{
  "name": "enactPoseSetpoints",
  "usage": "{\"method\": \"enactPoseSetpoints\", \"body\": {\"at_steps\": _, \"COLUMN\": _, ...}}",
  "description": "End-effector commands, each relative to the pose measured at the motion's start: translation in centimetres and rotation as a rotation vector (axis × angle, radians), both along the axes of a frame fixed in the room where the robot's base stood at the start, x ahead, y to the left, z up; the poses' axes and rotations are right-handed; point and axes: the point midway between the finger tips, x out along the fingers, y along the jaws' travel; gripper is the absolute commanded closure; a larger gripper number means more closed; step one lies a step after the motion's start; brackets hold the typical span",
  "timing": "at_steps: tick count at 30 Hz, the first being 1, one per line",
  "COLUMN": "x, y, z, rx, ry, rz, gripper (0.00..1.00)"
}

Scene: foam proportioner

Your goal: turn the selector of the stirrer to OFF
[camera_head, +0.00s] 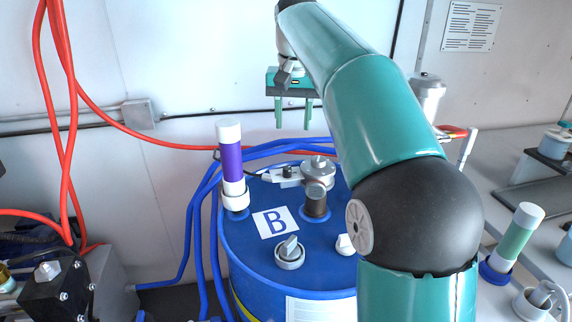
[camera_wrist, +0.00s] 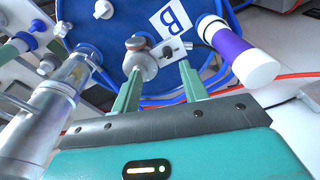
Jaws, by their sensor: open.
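The blue drum (camera_head: 255,225) marked B stands in the middle of the head view. On its lid is a grey metal unit (camera_head: 318,172), which looks like the stirrer. A small dark knob (camera_head: 287,172) sits on the pale plate at its left, perhaps the selector; its setting is too small to read. In the wrist view the unit (camera_wrist: 140,62) and the plate with its dark knob (camera_wrist: 167,52) lie beyond my fingertips. My gripper (camera_head: 294,124) is open and empty, pointing down, above and behind the lid in the head view. It also shows in the wrist view (camera_wrist: 160,78).
A purple-banded cylinder (camera_head: 232,160) stands at the lid's left, and a grey knob in a pale ring (camera_head: 289,252) at its front. Blue hoses (camera_head: 200,230) run along the left. A metal cylinder (camera_wrist: 60,110) is close to my gripper's left in the wrist view.

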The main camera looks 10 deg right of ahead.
Motion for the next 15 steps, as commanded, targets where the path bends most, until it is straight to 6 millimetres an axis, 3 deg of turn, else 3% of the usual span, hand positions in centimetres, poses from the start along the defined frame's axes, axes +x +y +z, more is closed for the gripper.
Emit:
{"method": "enactPoseSetpoints", "body": {"at_steps": 1, "x": 1.3, "y": 0.0, "z": -0.3, "rx": 0.002, "ry": 0.015, "rz": -0.012, "gripper": 0.56}}
{"method": "enactPoseSetpoints", "body": {"at_steps": 7, "x": 4.7, "y": -0.1, "z": -1.3, "rx": 0.007, "ry": 0.076, "rz": -0.058, "gripper": 0.56}}
{"method": "enactPoseSetpoints", "body": {"at_steps": 15, "x": 6.5, "y": -0.2, "z": -2.3, "rx": 0.009, "ry": 0.12, "rz": -0.095, "gripper": 0.56}}
